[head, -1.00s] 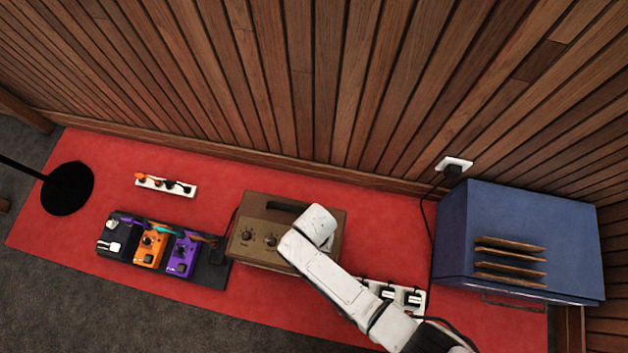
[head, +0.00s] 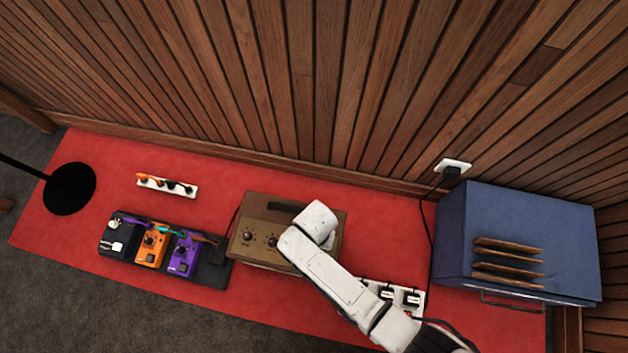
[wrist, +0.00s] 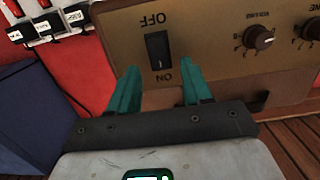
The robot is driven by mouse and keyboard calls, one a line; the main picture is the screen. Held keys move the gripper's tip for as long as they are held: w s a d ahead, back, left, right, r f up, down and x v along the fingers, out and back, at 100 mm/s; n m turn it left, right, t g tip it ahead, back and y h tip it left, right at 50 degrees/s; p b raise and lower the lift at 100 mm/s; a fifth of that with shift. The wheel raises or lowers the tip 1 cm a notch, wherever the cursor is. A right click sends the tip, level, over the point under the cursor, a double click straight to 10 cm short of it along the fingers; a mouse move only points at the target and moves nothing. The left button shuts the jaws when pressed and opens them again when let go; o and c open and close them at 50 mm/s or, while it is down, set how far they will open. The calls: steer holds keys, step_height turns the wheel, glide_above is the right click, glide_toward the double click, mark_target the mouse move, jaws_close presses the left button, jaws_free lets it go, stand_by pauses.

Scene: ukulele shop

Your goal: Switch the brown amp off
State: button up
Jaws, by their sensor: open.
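The brown amp (head: 256,224) stands on the red mat, partly covered by my arm in the head view. In the wrist view its front panel (wrist: 210,45) appears upside down, with a black rocker switch (wrist: 158,50) between an OFF label above and an ON label below. I cannot tell which way the rocker is tipped. My gripper (wrist: 160,68) is open and empty, its teal fingers pointing at the panel on either side of the ON label, just below the switch. Whether the fingertips touch the panel is unclear. My gripper is hidden in the head view.
Left of the amp is a pedalboard (head: 214,274) with orange and purple pedals. A white power strip (head: 411,298) lies right of the amp, partly behind my arm; another (head: 152,186) lies at the back left. A blue cabinet (head: 520,215) stands at the right.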

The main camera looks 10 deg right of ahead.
step_height(320, 180, up, 8)
steer(key=p, duration=0.3)
steer(key=shift+w+d+r, duration=0.15)
steer(key=shift+w+r, duration=0.1)
steer(key=shift+w, duration=0.1)
steer(key=s+d+r+n+t, duration=0.15)
steer(key=s+d+r, duration=0.35)
steer(key=d+r, duration=0.65)
steer(key=s+d+r+n+t, duration=0.15)
steer(key=s+d+r, duration=0.25)
steer(key=d+r, duration=0.7)
step_height(320, 180, up, 14)
steer(key=d+p, duration=0.2)
steer(key=p, duration=1.6)
steer(key=shift+w+d+n+g+h, duration=0.2)
steer(key=shift+n+g+h, duration=0.1)
steer(key=shift+g, duration=0.1)
